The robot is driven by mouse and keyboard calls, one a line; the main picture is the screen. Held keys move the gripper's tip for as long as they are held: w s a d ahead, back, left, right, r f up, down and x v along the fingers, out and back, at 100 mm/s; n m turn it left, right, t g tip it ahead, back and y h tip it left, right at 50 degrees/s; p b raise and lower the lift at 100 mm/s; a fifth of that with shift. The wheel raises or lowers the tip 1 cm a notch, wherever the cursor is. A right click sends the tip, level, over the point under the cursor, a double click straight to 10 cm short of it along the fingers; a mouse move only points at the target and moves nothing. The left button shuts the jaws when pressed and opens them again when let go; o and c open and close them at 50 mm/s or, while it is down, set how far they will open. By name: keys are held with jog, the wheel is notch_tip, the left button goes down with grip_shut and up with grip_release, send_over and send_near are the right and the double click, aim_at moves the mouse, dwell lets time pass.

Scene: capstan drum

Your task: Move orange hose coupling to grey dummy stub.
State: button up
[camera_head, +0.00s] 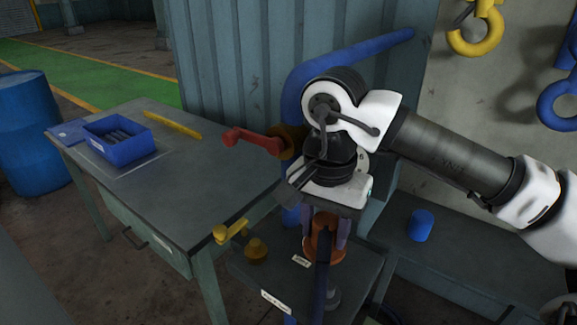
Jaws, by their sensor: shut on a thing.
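My gripper (324,230) points down at the front centre of the view, its fingers on either side of the orange hose coupling (324,248) and shut on it. A dark blue hose (321,285) hangs down in front of the coupling. A grey round piece (333,297), which looks like the grey dummy stub, shows just below the coupling, partly hidden by the hose. I cannot tell whether the coupling touches it. My wrist hides part of the area behind.
A workbench (190,185) with a blue bin (118,140) is left; a blue cup-like piece (420,225) right.

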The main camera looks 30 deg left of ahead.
aim_at(332, 259)
jog(key=s+d+f, duration=0.1)
jog(key=d+n, duration=0.1)
jog(key=shift+s+d+f, duration=0.3)
jog(key=shift+s+f, duration=0.05)
jog(key=shift+f+b, duration=0.6)
jog(key=shift+f, duration=1.1)
jog(key=shift+f+b, duration=1.6)
jog(key=shift+b, duration=0.2)
jog(key=shift+f+b, duration=0.4)
jog(key=shift+b, duration=0.1)
jog(key=o, duration=1.2)
